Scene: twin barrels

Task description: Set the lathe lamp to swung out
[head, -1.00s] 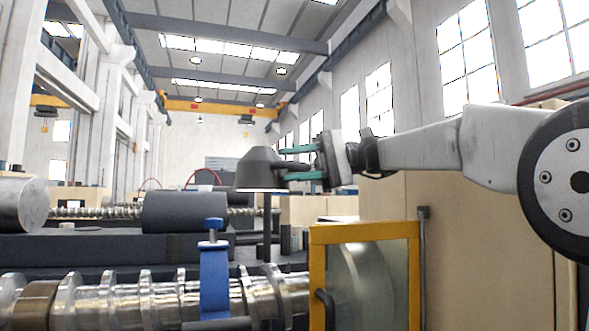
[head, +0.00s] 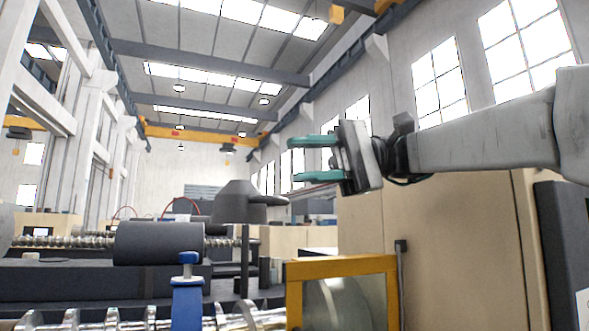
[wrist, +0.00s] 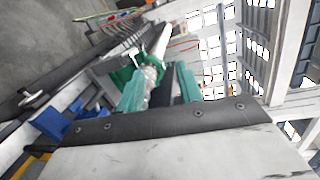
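The lathe lamp (head: 237,205) has a dark grey conical shade on a thin dark post. In the head view it stands over the lathe bed, left of the yellow-framed guard, with a short stub pointing right. My gripper (head: 299,159) is above and to the right of the lamp, apart from it. Its two teal fingers point left and are spread with nothing between them in the head view. In the wrist view the teal fingers (wrist: 160,88) are also apart. I cannot clearly make out the lamp there.
The yellow-framed guard (head: 344,264) stands below my gripper. A blue clamp (head: 187,295) and a dark cylinder (head: 158,243) are at the lower left. A tall beige cabinet (head: 450,235) is behind and below my arm. The air above the lamp is clear.

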